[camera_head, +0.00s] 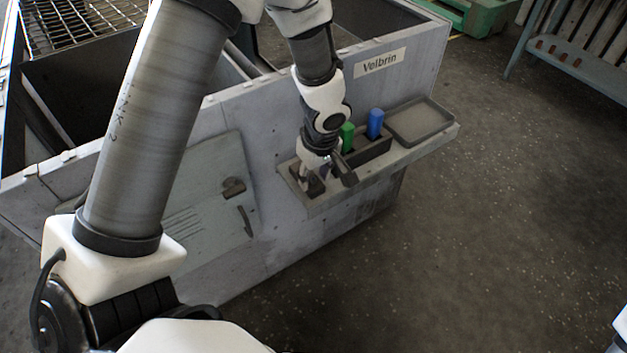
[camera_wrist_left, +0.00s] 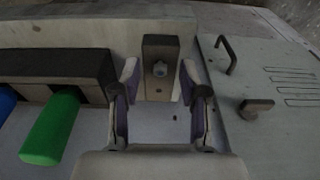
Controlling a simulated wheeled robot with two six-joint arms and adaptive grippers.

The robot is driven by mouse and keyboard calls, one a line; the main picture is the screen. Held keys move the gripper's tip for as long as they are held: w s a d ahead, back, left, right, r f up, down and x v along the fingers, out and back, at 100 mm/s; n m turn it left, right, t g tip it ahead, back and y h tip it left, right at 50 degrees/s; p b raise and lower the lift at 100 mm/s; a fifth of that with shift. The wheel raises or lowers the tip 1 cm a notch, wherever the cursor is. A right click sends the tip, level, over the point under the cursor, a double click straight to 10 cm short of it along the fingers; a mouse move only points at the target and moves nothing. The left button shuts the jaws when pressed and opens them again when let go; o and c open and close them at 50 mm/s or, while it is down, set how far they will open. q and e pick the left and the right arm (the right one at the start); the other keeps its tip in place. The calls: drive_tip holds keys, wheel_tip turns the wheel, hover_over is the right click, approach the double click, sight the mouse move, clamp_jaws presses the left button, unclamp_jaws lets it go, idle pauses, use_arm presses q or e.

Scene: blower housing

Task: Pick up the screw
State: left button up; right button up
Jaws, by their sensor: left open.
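The screw (camera_wrist_left: 159,69) shows in the left wrist view as a small grey piece on an upright dark block (camera_wrist_left: 161,48). My left gripper (camera_wrist_left: 160,82) is open, with one finger on each side of the block and the screw between them. I cannot tell whether the fingers touch the block. In the head view my left gripper (camera_head: 325,172) is over the left end of the shelf, and it hides the screw.
A shelf (camera_head: 451,130) on the grey housing holds a green-handled tool (camera_head: 347,134), a blue-handled tool (camera_head: 375,122) and a shallow tray (camera_head: 420,121). A panel with a handle (camera_head: 245,220) lies left of the shelf.

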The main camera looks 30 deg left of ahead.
sight(315, 180)
use_arm(q)
clamp_jaws()
idle(0.3)
drive_tip(key=shift+r, duration=0.1)
wheel_tip(315, 180, up, 10)
drive_tip(key=p, duration=0.4)
drive_tip(key=shift+r, duration=0.15)
